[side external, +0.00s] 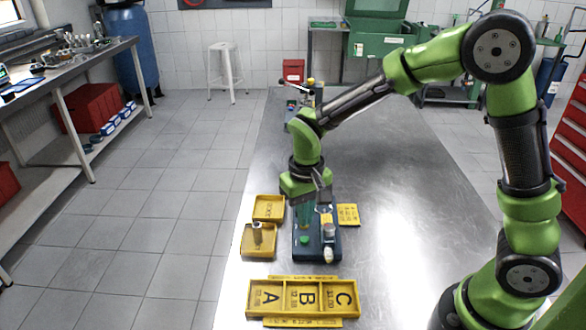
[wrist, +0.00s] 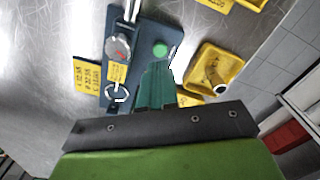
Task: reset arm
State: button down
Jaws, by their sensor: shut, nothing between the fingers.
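My gripper (side external: 304,222) points down over the dark teal fixture base (side external: 302,254) on the metal table. In the wrist view its teal fingers (wrist: 157,70) are together with nothing held. The fingertips show close to a green round knob (wrist: 160,48) on the base; I cannot tell whether they touch. The knob also shows in the side view (side external: 305,240). A grey round part (wrist: 118,47) with a red mark stands on the base beside the fingers.
A yellow tray (side external: 246,252) holding a metal cylinder (side external: 258,233) and another yellow tray (side external: 268,198) sit left of the base. A yellow tray marked A, B, C (side external: 303,313) lies in front. A yellow label plate (side external: 347,215) lies to the right. The table's right side (side external: 420,190) is clear.

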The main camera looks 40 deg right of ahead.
dwell(0.4)
jog(key=shift+s+f, duration=0.2)
jog(key=shift+s, duration=0.05)
jog(key=s+d+r+t+y, duration=0.1)
jog(key=s+d+r+t, duration=0.1)
jog(key=s+r, duration=0.5)
jog(key=s+d+r+m+t+y, duration=0.1)
jog(key=s+d+r+t, duration=0.1)
jog(key=s+r+t, duration=0.3)
jog(key=shift+w+r+v, duration=0.3)
jog(key=shift+w+v, duration=0.15)
jog(key=shift+v, duration=1.95)
